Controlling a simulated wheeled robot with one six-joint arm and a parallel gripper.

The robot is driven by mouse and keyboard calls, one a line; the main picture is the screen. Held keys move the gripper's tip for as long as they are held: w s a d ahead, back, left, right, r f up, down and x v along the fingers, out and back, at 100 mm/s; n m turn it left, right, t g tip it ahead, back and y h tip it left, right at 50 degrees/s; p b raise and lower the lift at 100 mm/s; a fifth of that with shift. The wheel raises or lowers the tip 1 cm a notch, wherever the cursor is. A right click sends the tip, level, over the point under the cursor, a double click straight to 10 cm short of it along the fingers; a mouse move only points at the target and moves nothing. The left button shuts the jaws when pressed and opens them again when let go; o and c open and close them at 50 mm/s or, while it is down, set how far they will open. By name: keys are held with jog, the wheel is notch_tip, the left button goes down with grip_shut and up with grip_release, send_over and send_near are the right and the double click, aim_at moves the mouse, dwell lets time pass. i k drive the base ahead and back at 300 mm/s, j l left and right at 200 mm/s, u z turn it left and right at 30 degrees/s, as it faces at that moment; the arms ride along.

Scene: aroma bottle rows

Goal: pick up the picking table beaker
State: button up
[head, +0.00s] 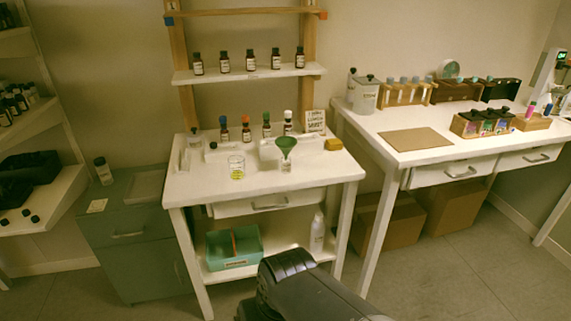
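A small clear glass beaker (237,172) with some yellow liquid or a yellow mark low in it stands upright on the white table (215,190) at the left middle of the head view. It stands near the middle of the tabletop, left of a green funnel (285,146) set over a small clear bottle. Part of my dark arm shows at the bottom centre, in front of the table and well short of the beaker. My gripper's fingers are not visible.
Several capped bottles (246,129) line the tabletop's back, with more on the shelf (255,74) above. A second white table (360,121) stands right, a grey-green cabinet (130,240) left. Floor shows between the tables.

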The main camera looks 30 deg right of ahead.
aim_at(237, 168)
jog(key=i+z, duration=0.35)
jog(key=i+j+z, duration=0.2)
jog(key=z, duration=0.15)
jog(key=i+j+z, duration=0.3)
jog(key=k+l, duration=0.05)
jog(key=l, duration=0.05)
